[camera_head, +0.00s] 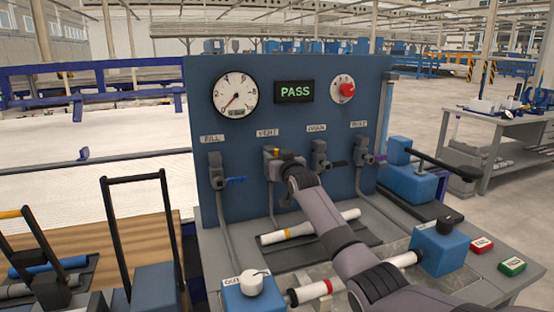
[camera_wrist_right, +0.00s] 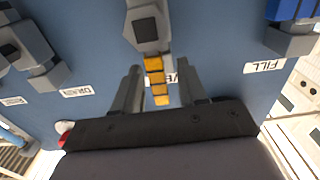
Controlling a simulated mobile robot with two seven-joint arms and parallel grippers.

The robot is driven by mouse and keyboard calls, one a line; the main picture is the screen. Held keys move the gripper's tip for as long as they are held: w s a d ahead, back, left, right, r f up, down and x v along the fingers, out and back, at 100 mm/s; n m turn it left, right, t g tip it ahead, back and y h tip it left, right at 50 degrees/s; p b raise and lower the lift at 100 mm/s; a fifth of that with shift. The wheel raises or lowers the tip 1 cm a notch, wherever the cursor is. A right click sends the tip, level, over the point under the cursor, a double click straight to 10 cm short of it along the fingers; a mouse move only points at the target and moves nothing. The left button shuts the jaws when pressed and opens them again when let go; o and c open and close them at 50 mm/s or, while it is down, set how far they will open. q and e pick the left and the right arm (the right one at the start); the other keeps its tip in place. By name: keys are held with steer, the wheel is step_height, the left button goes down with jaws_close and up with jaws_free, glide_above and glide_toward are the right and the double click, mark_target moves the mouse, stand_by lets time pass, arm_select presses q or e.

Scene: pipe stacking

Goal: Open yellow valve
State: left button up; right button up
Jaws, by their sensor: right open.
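The yellow valve is the one under the VENT label on the blue panel. In the head view a bit of its yellow handle (camera_head: 276,152) shows beside my right gripper (camera_head: 282,165), which hides most of the valve. In the right wrist view the grey valve body (camera_wrist_right: 146,28) is at the top and the segmented yellow handle (camera_wrist_right: 158,80) extends from it towards my gripper. My right gripper (camera_wrist_right: 159,88) is open, with one finger on each side of the handle and visible gaps between. My left gripper is not in view.
The blue-handled FILL valve (camera_head: 217,172) is to the left; the DRAIN valve (camera_head: 320,155) and another valve (camera_head: 364,158) are to the right. Above are a gauge (camera_head: 236,92), a PASS display (camera_head: 294,92) and a red knob (camera_head: 347,90). A white pipe (camera_head: 310,227) lies below.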

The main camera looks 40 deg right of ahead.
steer(key=shift+s, duration=0.1)
steer(key=v, duration=0.7)
stand_by(0.4)
stand_by(0.6)
